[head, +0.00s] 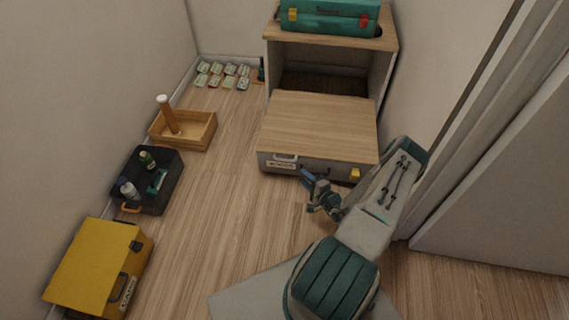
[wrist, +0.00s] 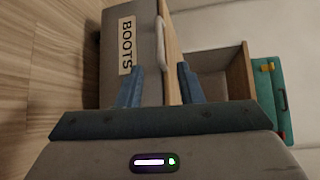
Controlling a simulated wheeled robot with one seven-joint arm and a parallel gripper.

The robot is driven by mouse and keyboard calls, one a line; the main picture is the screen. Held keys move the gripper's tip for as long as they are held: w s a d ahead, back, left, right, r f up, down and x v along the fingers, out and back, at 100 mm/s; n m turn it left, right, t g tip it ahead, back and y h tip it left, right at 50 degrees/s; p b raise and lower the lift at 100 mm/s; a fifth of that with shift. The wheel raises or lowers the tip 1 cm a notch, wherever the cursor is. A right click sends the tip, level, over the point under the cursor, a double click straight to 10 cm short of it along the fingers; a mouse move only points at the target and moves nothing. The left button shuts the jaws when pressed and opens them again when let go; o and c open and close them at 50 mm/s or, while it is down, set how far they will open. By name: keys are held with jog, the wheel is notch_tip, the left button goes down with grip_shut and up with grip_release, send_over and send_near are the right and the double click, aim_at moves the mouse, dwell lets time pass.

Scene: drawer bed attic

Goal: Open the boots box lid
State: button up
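The boots box (head: 320,138) is a grey box with a flat wooden lid, lying shut in front of the open shelf unit. Its front carries a BOOTS label (head: 281,164), a pale handle (head: 285,156) and a yellow latch (head: 354,174). My gripper (head: 312,180) is just in front of the box's front face, right of the label. In the wrist view the box (wrist: 118,90) appears turned sideways, with the handle (wrist: 161,45) beyond the fingers.
A teal case (head: 330,16) lies on the shelf unit (head: 285,50). Along the left wall stand a wooden tray (head: 200,145), a black bin (head: 150,205) and a yellow box (head: 90,265). Several small cards (head: 223,76) lie at the back. The middle floor is clear; a wall is close on the right.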

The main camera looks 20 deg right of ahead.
aim_at(285, 160)
jog(key=b+x, duration=0.4)
jog(key=x, duration=0.8)
jog(key=shift+w+f+b, duration=0.15)
jog(key=shift+w+b, duration=0.25)
jog(key=shift+w+a, duration=0.1)
jog(key=shift+w, duration=0.3)
grip_shut()
